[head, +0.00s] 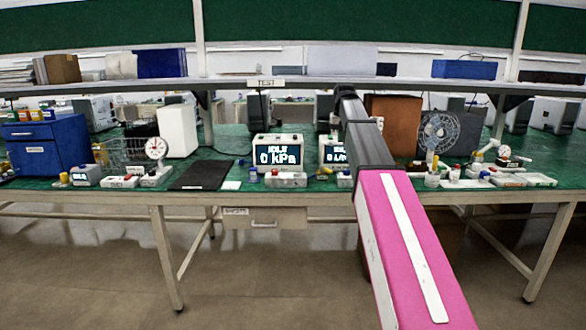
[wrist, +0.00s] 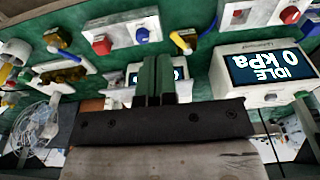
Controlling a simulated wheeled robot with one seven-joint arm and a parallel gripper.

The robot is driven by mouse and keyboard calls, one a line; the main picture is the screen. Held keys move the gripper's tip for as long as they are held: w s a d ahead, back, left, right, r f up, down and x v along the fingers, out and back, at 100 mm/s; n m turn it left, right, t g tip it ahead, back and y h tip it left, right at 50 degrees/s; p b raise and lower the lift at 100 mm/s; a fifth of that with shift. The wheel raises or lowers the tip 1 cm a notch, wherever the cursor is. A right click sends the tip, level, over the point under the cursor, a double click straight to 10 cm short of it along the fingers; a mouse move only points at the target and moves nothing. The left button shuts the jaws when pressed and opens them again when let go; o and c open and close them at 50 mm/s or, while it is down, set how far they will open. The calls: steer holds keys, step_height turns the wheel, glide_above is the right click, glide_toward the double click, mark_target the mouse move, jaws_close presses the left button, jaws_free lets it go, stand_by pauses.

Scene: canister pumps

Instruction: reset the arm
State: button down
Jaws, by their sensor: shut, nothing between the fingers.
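My arm reaches forward over the front of the bench in the head view, with its pink and white section at the lower right and its dark end near the middle of the bench. My gripper (wrist: 155,78) shows in the wrist view as two green fingers close together, shut and empty. In the head view the gripper itself is hidden behind my arm. Two canister pump units stand near the arm's end: the left pump (head: 278,153) reads IDLE 0 kPa, and the right pump (head: 333,152) is partly covered by my arm. The left pump also shows in the wrist view (wrist: 265,72).
The green bench (head: 235,172) carries small boxes with red and blue knobs along its front edge. A blue cabinet (head: 45,148), a dial gauge (head: 156,148) and a black mat (head: 202,175) stand left. A fan (head: 439,133) stands right. A shelf (head: 230,83) runs above.

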steer(key=s+f, duration=0.4)
steer(key=f, duration=0.5)
steer(key=s+f, duration=0.4)
steer(key=f, duration=0.5)
steer(key=s+f, duration=0.5)
steer(key=f, duration=0.4)
steer(key=s+f+g, duration=0.1)
steer(key=s+f, duration=1.8)
steer(key=s, duration=0.1)
steer(key=shift+g, duration=0.3)
